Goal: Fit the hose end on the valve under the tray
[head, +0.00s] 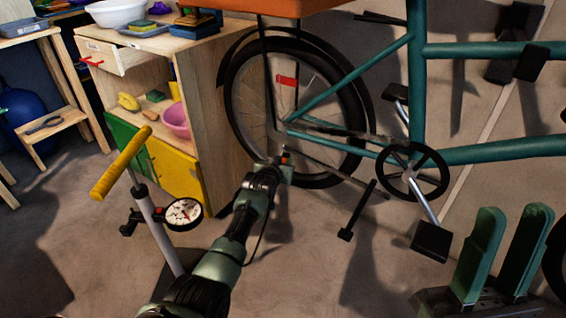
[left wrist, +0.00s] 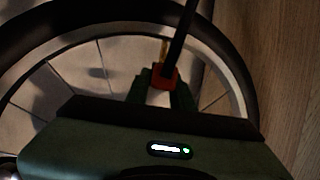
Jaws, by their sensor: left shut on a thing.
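The hose end is a small orange-red piece (head: 285,156) at the tip of my left gripper (head: 283,168), low beside the bicycle's wheel. In the left wrist view the orange-red hose end (left wrist: 164,76) sits between the green fingers of my left gripper (left wrist: 162,92), which is shut on it. A thin brass-coloured stem (left wrist: 163,49), possibly the valve, shows just beyond it; I cannot tell whether they touch. The orange tray (head: 290,6) is above the wheel, cut by the top edge. My right gripper (head: 507,255) is open and empty at lower right.
The wheel (head: 232,85) stands beside a wooden cabinet (head: 225,150). A floor pump with a yellow handle (head: 120,163) and gauge (head: 184,213) stands left of my left arm. The teal bicycle's crank and pedal (head: 431,241) stick out at right.

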